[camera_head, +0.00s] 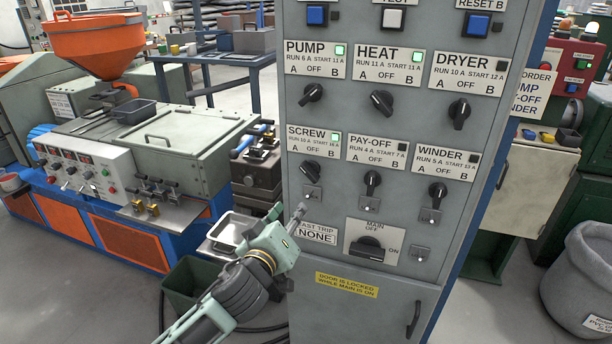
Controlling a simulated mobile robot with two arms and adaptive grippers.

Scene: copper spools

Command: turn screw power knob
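The screw power knob (310,170) is a black rotary knob on the grey cabinet front, under the SCREW label (314,142) marked A, OFF and B. It sits slanted, unlike the nearly upright pay-off knob (373,181) to its right. The small lamp (337,137) on the SCREW label is lit green. My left gripper (302,208) points up and right, with its slim tip just below the screw knob and apart from it. Its fingers show as one narrow shape, so their opening is unclear. My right gripper is not in view.
The pump knob (312,94), heat knob (382,102) and winder knob (437,193) are nearby. The large main switch (368,247) is below right. A cabinet door handle (413,318) sticks out lower down. An orange-hoppered machine (105,40) stands at left, a dark green bin (192,285) below.

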